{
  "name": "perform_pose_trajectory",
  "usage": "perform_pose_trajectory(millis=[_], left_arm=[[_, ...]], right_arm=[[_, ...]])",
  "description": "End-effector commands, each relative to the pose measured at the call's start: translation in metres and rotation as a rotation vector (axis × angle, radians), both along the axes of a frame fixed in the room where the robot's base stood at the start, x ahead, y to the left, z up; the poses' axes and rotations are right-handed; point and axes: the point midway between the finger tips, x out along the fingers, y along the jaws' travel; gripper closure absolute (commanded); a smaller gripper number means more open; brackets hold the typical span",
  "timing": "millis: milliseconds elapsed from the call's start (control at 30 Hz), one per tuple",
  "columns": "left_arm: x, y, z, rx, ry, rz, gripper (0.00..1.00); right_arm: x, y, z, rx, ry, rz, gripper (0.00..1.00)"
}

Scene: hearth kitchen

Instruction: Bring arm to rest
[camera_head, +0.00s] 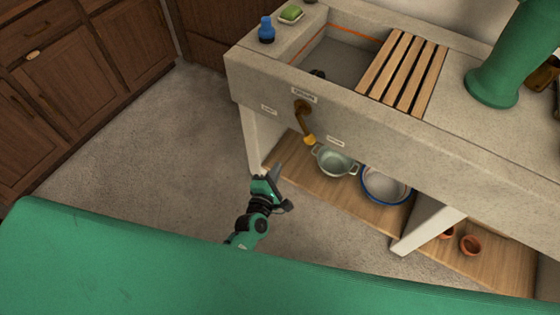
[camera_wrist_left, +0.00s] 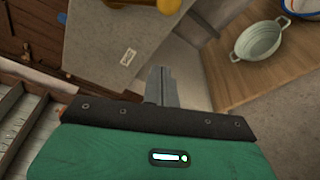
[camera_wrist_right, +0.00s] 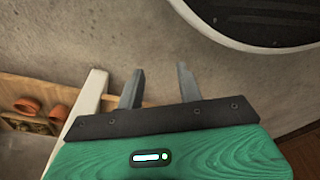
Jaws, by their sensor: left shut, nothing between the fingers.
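My left gripper (camera_head: 278,172) is in front of the stone counter's lower shelf, low over the grey floor. Its fingers are together with nothing between them, as the left wrist view (camera_wrist_left: 160,84) also shows. My right gripper (camera_wrist_right: 160,80) shows only in its own wrist view. Its two fingers stand apart and the gap between them is empty. My right gripper cannot be made out in the head view.
A green pot (camera_head: 335,162) and a blue-rimmed basin (camera_head: 386,185) sit on the wooden shelf (camera_head: 300,163) by my left gripper. Open floor (camera_head: 150,150) lies left.

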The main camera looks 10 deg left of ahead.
Motion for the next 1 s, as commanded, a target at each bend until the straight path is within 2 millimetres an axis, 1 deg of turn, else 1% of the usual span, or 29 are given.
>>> perform_pose_trajectory(millis=[133, 633, 700, 767, 867, 967, 1000], left_arm=[[-0.006, 0.001, 0.001, 0.000, 0.000, 0.000, 1.00], [-0.007, 0.001, 0.001, 0.000, 0.000, 0.000, 1.00], [-0.007, 0.001, 0.000, 0.002, 0.002, -0.001, 1.00], [-0.008, 0.000, -0.004, 0.023, 0.012, -0.008, 1.00], [-0.018, 0.000, -0.029, 0.139, 0.064, -0.045, 1.00], [-0.043, 0.003, -0.079, 0.362, 0.161, -0.134, 1.00], [-0.059, 0.006, -0.103, 0.471, 0.210, -0.188, 1.00]], right_arm=[[0.001, -0.001, 0.001, -0.001, -0.001, 0.000, 0.64], [0.001, -0.001, 0.001, -0.002, -0.001, 0.001, 0.64], [-0.002, 0.000, 0.000, 0.000, 0.003, -0.001, 0.64], [-0.005, 0.000, -0.002, 0.001, 0.007, -0.001, 0.64], [-0.011, -0.002, -0.006, -0.002, 0.013, 0.001, 0.64], [-0.025, -0.005, -0.015, -0.006, 0.022, 0.004, 0.64], [-0.032, -0.007, -0.020, -0.008, 0.027, 0.005, 0.64]])
